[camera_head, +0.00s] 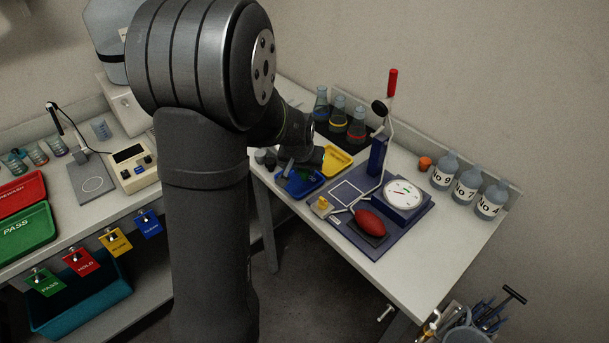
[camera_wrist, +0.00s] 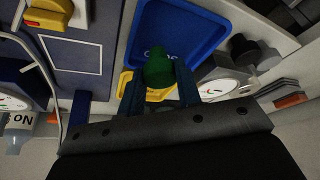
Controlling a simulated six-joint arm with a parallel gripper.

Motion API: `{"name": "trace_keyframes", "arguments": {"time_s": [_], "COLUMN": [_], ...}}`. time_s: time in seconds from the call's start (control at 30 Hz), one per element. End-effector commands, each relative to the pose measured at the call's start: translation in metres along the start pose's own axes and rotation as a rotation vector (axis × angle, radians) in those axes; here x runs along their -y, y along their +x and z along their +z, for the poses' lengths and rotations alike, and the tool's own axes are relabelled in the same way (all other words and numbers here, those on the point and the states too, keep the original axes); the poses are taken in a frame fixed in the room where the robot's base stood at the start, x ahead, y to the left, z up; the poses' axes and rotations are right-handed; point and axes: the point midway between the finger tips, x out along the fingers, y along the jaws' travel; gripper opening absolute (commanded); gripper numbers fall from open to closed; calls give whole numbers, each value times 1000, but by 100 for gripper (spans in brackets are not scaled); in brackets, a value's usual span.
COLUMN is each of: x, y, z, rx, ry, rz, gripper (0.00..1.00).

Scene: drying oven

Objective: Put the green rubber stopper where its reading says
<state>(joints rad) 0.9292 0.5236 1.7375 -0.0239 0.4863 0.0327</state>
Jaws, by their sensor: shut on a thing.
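The green rubber stopper (camera_wrist: 158,68) is between the two fingertips of my gripper (camera_wrist: 159,80) in the wrist view. My gripper is shut on it. In that view it overlaps the edge of the blue tray (camera_wrist: 136,62), whose lettering it partly covers; I cannot tell its height. In the head view my gripper (camera_head: 290,172) is at the blue tray (camera_head: 312,189), and the stopper is hard to make out there. The yellow tray (camera_head: 345,161) lies just behind. The test stand's round dial (camera_head: 403,194) is visible, but its reading is too small to tell.
The test stand has a red bulb (camera_head: 370,223) and a tall red-handled lever (camera_head: 392,83). Several banded flasks stand behind. Numbered bottles (camera_head: 467,186) and an orange stopper (camera_head: 425,163) are at the right. Black (camera_wrist: 243,48) and grey stoppers (camera_wrist: 265,57) stand beside the blue tray.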

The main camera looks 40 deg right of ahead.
Motion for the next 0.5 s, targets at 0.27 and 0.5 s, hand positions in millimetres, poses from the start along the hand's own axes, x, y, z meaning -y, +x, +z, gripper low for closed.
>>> {"name": "trace_keyframes", "arguments": {"time_s": [0.27,0.5], "x": [0,0], "y": [25,27], "z": [11,12], "rx": [1,2], "ry": [0,0], "rz": [0,0], "gripper": [6,6]}}
